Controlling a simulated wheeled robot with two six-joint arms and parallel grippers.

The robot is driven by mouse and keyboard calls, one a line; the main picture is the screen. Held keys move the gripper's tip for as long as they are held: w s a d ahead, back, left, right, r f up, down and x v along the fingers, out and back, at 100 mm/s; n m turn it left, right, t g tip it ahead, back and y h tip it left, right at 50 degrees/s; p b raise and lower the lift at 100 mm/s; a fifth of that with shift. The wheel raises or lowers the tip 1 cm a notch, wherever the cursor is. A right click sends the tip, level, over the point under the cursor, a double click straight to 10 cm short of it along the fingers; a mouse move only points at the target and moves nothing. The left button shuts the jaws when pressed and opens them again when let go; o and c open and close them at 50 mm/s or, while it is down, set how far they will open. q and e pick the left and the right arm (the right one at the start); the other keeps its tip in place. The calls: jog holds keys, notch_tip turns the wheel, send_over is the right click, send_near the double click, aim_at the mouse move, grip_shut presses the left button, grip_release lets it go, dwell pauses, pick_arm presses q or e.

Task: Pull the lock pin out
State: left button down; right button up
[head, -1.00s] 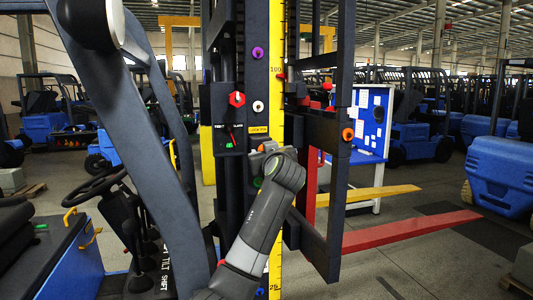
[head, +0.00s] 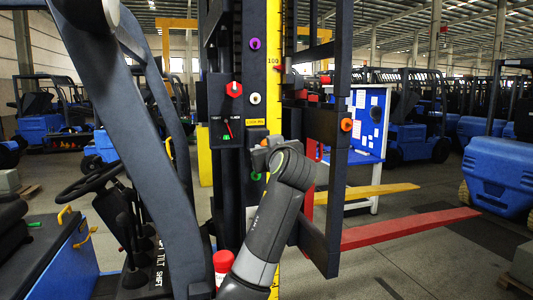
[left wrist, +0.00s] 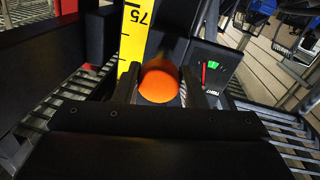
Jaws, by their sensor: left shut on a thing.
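In the head view my left gripper (head: 262,152) is mostly hidden behind my own wrist. The pin's shaft and its hole are hidden, so I cannot tell how far out it sits. My right gripper is not in view.
A yellow scale (head: 274,60) runs up the mast. Near it are a red knob (head: 234,89), a white knob (head: 255,98), a purple knob (head: 255,43) and a gauge (head: 227,131). A red fork (head: 410,228) extends right. A red-topped object (head: 223,260) stands low beside my arm.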

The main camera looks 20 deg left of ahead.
pick_arm(q)
jog(key=c, duration=1.2)
grip_release()
jog(key=shift+f, duration=0.15)
jog(key=shift+o, duration=1.4)
jog(key=shift+s+d, duration=0.15)
jog(key=shift+d, duration=0.05)
jog(key=b+v, duration=0.8)
jog(key=v, duration=0.9)
jog(key=shift+s+d, duration=0.15)
jog(key=shift+s, duration=0.05)
